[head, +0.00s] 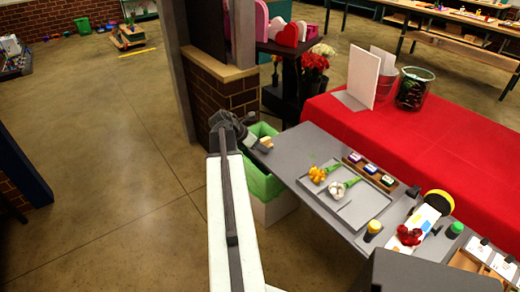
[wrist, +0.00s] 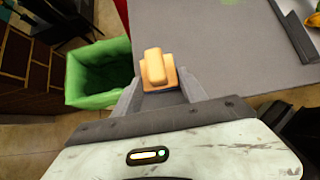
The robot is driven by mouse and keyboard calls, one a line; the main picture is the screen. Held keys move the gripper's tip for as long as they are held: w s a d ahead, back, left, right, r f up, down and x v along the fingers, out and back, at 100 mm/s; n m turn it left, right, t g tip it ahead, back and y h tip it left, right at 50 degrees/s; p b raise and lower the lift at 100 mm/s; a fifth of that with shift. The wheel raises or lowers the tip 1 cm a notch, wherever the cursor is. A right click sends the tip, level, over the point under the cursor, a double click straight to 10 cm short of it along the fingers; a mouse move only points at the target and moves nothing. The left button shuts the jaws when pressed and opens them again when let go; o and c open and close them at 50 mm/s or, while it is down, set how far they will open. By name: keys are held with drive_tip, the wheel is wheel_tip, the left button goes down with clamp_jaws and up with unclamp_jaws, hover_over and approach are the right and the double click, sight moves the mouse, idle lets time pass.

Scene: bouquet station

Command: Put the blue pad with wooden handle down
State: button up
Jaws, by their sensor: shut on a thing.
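My gripper (head: 248,140) is shut on a small light-wood piece with a raised handle (wrist: 155,66). It also shows at the gripper's tip in the head view (head: 265,142). No blue shows on it; its underside is hidden. In the wrist view my gripper's fingers (wrist: 158,88) close on both sides of it. It is over or beside the left end of the grey table (head: 290,150), near a green-lined bin; whether it touches the table I cannot tell.
The green-lined bin (wrist: 97,72) stands beside the table's left end. A grey tray (head: 345,215) holds an orange flower (head: 317,174) and a white flower (head: 338,189). A wooden rack (head: 397,186) with small coloured pieces is behind it. The table's left end looks clear.

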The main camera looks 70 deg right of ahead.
drive_tip(key=shift+f, duration=0.15)
drive_tip(key=o, duration=1.5)
drive_tip(key=p+v, duration=0.9)
drive_tip(key=v, duration=0.3)
